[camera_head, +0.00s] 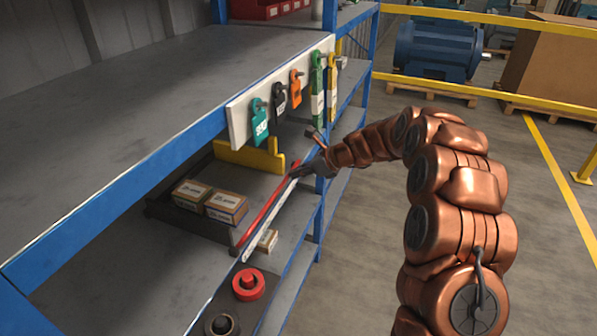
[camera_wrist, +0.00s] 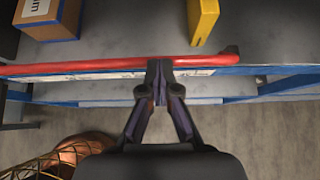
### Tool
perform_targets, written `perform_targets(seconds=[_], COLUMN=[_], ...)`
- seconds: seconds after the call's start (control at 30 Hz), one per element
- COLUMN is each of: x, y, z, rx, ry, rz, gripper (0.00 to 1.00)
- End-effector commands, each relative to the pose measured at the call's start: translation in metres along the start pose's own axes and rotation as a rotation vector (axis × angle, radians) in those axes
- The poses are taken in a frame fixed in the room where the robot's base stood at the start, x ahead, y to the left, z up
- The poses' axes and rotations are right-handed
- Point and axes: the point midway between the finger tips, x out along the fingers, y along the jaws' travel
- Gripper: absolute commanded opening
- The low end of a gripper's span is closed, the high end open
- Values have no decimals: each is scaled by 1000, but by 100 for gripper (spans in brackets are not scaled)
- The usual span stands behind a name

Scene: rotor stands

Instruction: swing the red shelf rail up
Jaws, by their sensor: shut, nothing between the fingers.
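The red shelf rail (camera_head: 265,212) lies low along the front edge of the blue-framed shelf, just above a pale label strip. My gripper (camera_head: 298,174) is near the rail's far end. In the wrist view my gripper (camera_wrist: 159,68) is shut and empty, with its fingertips overlapping the rail's lower edge. I cannot tell whether they touch it. The fingertips hide a short piece of the rail.
Boxes (camera_head: 226,206) and a yellow bracket (camera_head: 250,155) stand on the shelf behind the rail. A white board (camera_head: 240,121) with hanging tags is above. A red ring-shaped part (camera_head: 248,285) sits near the front. Open floor (camera_head: 545,235) lies right.

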Motion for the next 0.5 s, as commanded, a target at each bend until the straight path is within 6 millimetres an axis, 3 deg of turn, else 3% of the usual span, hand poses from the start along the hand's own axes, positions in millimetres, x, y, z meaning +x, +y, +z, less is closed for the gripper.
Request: perform_targets(seconds=[0.5], x=[1], y=[1], z=[6], rx=[-1], ry=[0], rz=[1], gripper=[0])
